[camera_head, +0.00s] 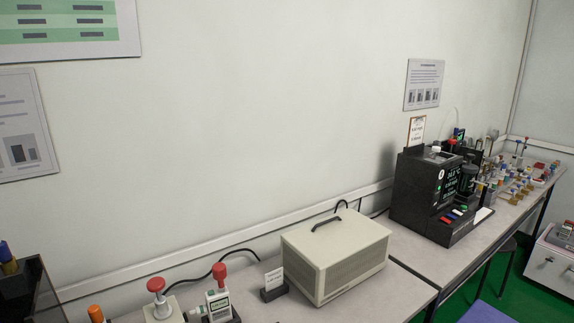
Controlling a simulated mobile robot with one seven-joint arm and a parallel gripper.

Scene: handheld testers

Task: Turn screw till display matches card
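A small white handheld tester (217,303) with a greenish display and a red top stands on the near bench at the bottom of the view. Its display is too small to read. A white card (273,277) with dark text stands in a black holder just to its right, and the text cannot be read. A second pale device with a red knob (156,285) stands to the left, cut off by the bottom edge. I cannot make out the screw. My gripper is not in view.
A large beige box with a handle (335,255) stands right of the card. A black machine (435,195) stands on the farther bench, with several small bottles beyond it. An orange-topped thing (96,314) and a dark case (32,290) are at lower left. Cables run along the wall.

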